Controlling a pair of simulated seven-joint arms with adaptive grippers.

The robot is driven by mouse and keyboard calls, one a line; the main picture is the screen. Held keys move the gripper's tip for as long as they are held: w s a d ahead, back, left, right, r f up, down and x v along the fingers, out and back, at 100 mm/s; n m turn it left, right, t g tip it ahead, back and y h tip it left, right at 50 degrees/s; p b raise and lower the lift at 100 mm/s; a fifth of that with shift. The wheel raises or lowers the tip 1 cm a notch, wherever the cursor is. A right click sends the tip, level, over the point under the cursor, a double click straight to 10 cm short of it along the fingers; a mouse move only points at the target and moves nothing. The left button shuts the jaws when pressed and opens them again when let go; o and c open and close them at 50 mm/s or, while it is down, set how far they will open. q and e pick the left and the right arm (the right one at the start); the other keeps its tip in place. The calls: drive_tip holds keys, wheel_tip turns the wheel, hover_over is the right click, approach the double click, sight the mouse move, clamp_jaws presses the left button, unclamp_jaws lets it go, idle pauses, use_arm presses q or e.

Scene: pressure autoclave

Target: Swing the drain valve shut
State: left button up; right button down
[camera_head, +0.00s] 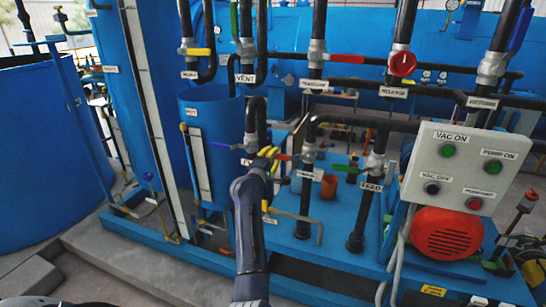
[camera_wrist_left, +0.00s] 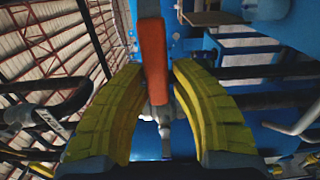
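A red-orange lever handle (camera_head: 283,157) sits on a pipe valve in the middle of the head view, above a small tag too blurred to read surely. The same handle fills the upper middle of the left wrist view (camera_wrist_left: 152,55), with its metal valve stem below. My left gripper (camera_head: 269,153) is at this handle, its yellow fingers just left of the valve body. In the left wrist view its fingers (camera_wrist_left: 157,68) stand apart on either side of the handle; any contact is unclear. My right gripper is not in view.
The FEED valve (camera_head: 375,168) stands to the right, with a green handle (camera_head: 346,169) nearby. A white control box (camera_head: 467,170) stands further right. Dark pipes run above and behind.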

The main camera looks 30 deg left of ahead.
use_arm(q)
drive_tip(key=o, duration=0.4)
drive_tip(key=shift+c, duration=0.2)
drive_tip(key=s+d, duration=0.2)
drive_tip(key=s, duration=1)
